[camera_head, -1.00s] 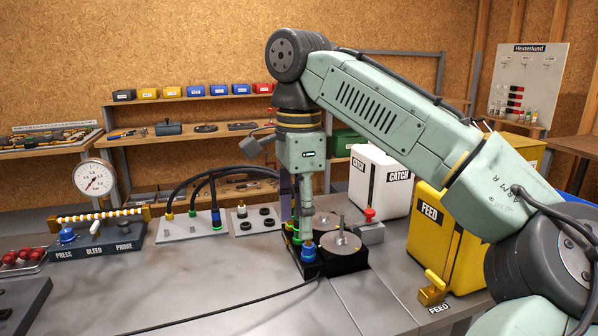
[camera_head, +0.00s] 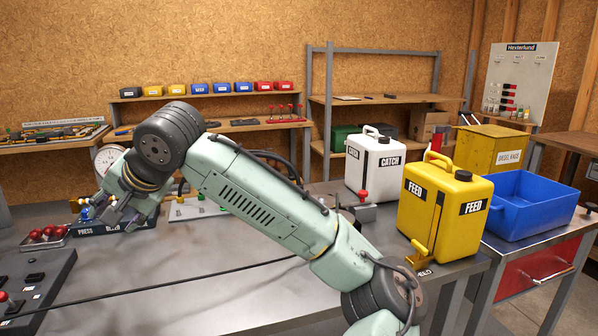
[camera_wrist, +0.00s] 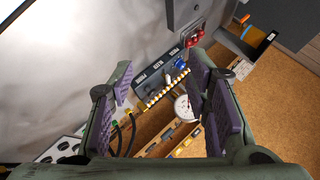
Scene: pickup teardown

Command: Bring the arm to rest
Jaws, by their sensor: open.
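My gripper (camera_head: 126,212) hangs at the left of the head view, at the end of my bent pale green arm. In the wrist view my gripper (camera_wrist: 158,92) has its dark ribbed fingers spread wide, with nothing between them. It is above the bench (camera_head: 190,270) and in front of the press, bleed and prime panel (camera_head: 85,228), which it partly hides. In the wrist view the panel (camera_wrist: 160,75) and the white dial gauge (camera_wrist: 183,108) show beyond the fingers.
A yellow feed can (camera_head: 440,212) and a white catch can (camera_head: 375,165) stand at the right of the bench. A blue bin (camera_head: 530,215) is farther right. Red knobs (camera_head: 42,235) sit in a tray at left. The front middle of the bench is clear except for a cable.

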